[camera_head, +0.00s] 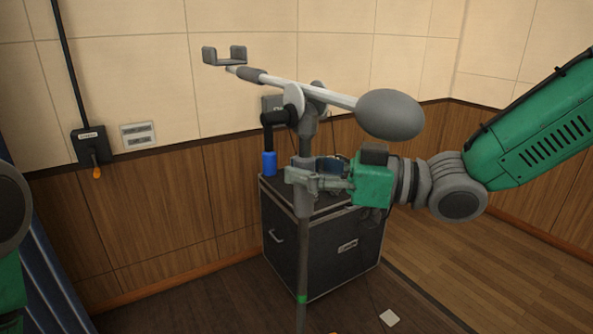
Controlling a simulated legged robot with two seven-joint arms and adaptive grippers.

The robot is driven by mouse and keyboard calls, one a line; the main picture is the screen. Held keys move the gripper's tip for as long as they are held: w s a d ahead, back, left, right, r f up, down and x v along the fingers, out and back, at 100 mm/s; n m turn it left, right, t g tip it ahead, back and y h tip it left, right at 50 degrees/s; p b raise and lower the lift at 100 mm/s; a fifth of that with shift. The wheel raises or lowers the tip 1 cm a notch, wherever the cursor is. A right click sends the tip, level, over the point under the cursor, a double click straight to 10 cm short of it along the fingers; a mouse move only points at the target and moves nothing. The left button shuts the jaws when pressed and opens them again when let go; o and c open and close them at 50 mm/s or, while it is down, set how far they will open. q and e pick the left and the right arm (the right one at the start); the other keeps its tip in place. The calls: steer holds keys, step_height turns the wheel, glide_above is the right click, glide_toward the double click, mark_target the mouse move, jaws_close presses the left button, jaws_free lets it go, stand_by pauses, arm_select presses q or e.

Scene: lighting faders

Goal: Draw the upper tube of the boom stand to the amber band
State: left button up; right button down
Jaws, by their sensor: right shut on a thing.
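The boom stand stands upright in the middle, with its grey post (303,240) in front of a black case. A white boom arm (310,92) crosses its top at a tilt, with a grey fork at the left end and a large grey oval weight (390,115) at the right end. A green band (302,299) shows low on the post. I see no amber band on the post. My right gripper (303,180) comes in from the right and is shut on the boom stand's post, at the thick grey part below the head. The fingers hide part of it. My left gripper is out of view.
The black case (335,255) stands close behind the post, with a blue cylinder (269,163) at its back left. A wall box (88,145) with an orange-tipped lever is at left. A small white piece (389,318) lies on the floor. Floor at right is clear.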

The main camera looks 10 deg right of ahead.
steer(key=shift+w+d+r, duration=0.1)
steer(key=shift+r, duration=0.05)
steer(key=c, duration=1.2)
jaws_free()
steer(key=shift+d, duration=0.45)
steer(key=shift+s+d, duration=0.25)
steer(key=shift+d, duration=0.15)
steer(key=shift+v, duration=5.4)
steer(key=shift+s+f, duration=0.1)
steer(key=shift+f, duration=0.15)
